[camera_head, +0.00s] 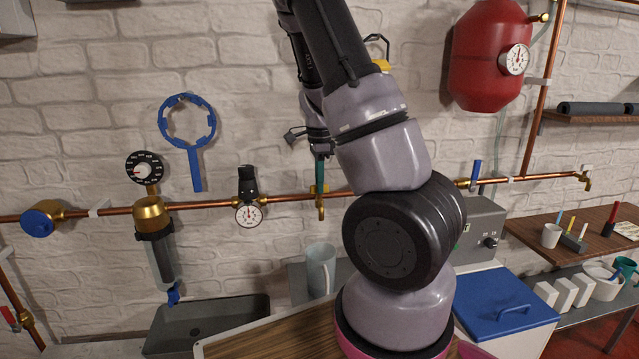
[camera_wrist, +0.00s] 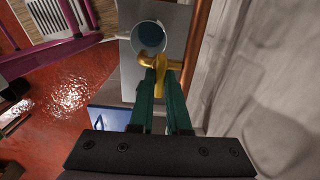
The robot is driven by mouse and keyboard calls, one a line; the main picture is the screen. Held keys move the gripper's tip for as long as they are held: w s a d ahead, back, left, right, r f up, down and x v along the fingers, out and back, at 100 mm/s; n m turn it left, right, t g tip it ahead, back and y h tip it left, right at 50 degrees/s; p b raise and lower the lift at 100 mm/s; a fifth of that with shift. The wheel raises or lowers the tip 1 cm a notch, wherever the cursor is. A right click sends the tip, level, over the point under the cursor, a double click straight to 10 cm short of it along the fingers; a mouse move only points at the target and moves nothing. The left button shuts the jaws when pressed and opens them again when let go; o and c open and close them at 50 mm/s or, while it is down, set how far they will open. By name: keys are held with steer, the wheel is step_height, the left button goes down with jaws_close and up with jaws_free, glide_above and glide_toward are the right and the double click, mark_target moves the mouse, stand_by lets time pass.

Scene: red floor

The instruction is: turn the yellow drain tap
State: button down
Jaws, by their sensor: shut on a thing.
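The yellow drain tap (camera_wrist: 147,58) shows in the wrist view beside the copper pipe, right at the tips of my gripper. My gripper (camera_wrist: 160,76) has two green fingers, and they are shut on the tap. In the head view my gripper (camera_head: 320,182) reaches down in front of the wall pipe, partly behind my own arm. The tap (camera_head: 320,208) shows there as a small yellow piece below the fingers. The part of the tap between the fingers is mostly hidden.
The copper pipe (camera_head: 283,198) runs along the brick wall, with a dial gauge (camera_head: 249,214) left of the tap. A grey basin (camera_head: 205,325) is at lower left, and a blue-lidded box (camera_head: 497,302) at lower right.

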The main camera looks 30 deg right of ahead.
stand_by(0.3)
steer(key=c, duration=0.9)
jaws_free()
steer(key=shift+r, duration=0.15)
step_height(320, 180, up, 11)
steer(key=shift+f, duration=0.2)
